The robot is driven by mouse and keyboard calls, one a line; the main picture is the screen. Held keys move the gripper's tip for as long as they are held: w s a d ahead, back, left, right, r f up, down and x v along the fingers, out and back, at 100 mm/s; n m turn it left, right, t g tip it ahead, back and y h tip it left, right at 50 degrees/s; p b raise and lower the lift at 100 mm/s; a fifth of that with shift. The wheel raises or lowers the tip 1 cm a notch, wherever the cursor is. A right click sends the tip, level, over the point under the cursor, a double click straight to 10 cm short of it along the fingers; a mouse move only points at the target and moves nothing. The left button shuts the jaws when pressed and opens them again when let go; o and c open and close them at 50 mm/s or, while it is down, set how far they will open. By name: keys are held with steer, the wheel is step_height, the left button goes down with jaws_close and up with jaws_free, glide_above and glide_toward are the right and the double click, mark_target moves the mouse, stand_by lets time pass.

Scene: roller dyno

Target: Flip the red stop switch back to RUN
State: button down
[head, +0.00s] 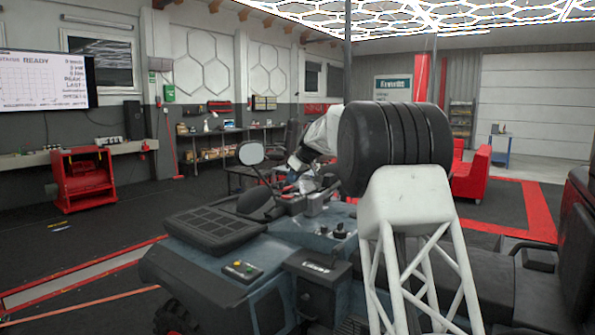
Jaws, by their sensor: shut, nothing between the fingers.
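A blue-grey and black quad-like vehicle (215,262) stands in front of me, with its handlebar area (312,200) in the middle of the view. A small reddish spot (289,188) shows by the handlebar. It may be the red stop switch, but it is too small to tell, and its position cannot be read. My white arm reaches over to the handlebar from behind my large black joint. My gripper (296,168) is small and dark in this view, shut and empty, close above the handlebar controls. I cannot tell whether it touches them.
A round mirror (250,153) stands up left of my gripper. A red cart (84,180), workbenches and red seats (470,178) stand farther back.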

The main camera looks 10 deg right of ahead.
mark_target(289, 197)
steer(key=f, duration=0.3)
steer(key=shift+w+a+f, duration=0.15)
steer(key=shift+a+f, duration=0.05)
steer(key=shift+f, duration=0.05)
steer(key=shift+d+f, duration=0.1)
steer(key=shift+f, duration=0.9)
steer(key=shift+f, duration=0.1)
